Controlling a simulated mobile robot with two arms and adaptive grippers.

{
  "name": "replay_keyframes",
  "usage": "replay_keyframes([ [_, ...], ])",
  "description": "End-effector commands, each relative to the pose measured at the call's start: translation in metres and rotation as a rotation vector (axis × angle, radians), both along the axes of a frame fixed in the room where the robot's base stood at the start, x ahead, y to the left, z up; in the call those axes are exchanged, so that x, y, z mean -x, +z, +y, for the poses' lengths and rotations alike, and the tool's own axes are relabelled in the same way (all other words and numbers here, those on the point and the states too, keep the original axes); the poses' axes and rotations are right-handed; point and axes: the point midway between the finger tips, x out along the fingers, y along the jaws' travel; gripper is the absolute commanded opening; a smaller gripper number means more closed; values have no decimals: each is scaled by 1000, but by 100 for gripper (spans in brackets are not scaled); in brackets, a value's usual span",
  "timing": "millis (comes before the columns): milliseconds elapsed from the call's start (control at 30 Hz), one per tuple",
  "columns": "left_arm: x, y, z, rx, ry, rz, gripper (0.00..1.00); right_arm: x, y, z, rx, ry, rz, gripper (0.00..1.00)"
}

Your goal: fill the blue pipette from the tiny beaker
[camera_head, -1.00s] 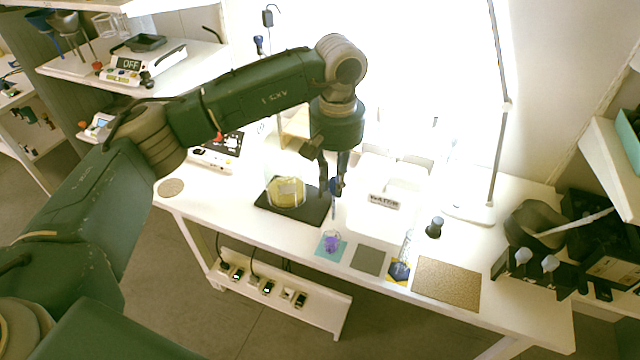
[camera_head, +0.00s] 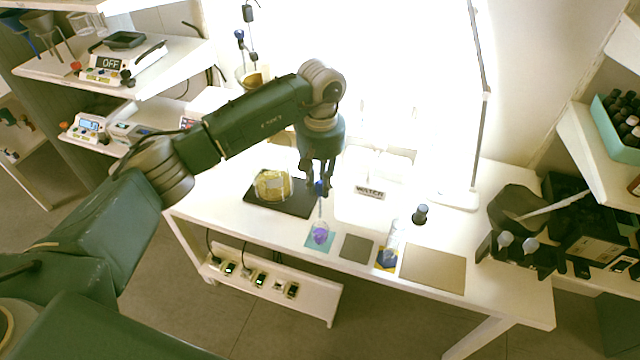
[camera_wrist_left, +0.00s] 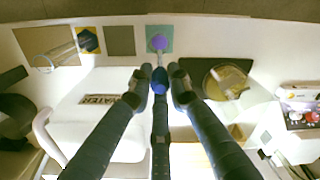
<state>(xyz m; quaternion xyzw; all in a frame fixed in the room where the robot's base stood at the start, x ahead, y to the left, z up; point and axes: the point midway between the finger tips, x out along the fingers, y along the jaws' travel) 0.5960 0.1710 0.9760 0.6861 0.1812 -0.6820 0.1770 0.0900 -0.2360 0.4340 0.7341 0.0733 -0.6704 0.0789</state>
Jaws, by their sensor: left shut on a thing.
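My left gripper (camera_head: 319,184) points down and is shut on the blue bulb of the blue pipette (camera_head: 321,188). In the left wrist view the bulb (camera_wrist_left: 160,80) sits between the two fingertips. The pale pipette tube hangs below, in line with the tiny beaker (camera_head: 320,236), which holds purple liquid and stands on a teal mat (camera_head: 312,245). I cannot tell whether the tip is inside the beaker. The beaker also shows beyond the fingertips in the left wrist view (camera_wrist_left: 158,43). My right gripper is not in view.
A yellow-filled glass vessel (camera_head: 272,185) stands on a black plate (camera_head: 297,208) left of the pipette. A grey mat (camera_head: 357,248), a tall glass cylinder (camera_head: 393,240) and a tan mat (camera_head: 433,268) lie to the right. A white WATER-labelled container (camera_head: 350,211) stands behind.

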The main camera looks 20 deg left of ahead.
Motion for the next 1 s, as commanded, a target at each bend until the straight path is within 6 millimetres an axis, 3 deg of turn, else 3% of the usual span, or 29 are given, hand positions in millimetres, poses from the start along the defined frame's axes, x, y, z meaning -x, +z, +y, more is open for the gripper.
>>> replay_keyframes([
  [1000,0,-76,0,0,0,0,11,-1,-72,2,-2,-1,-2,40],
])
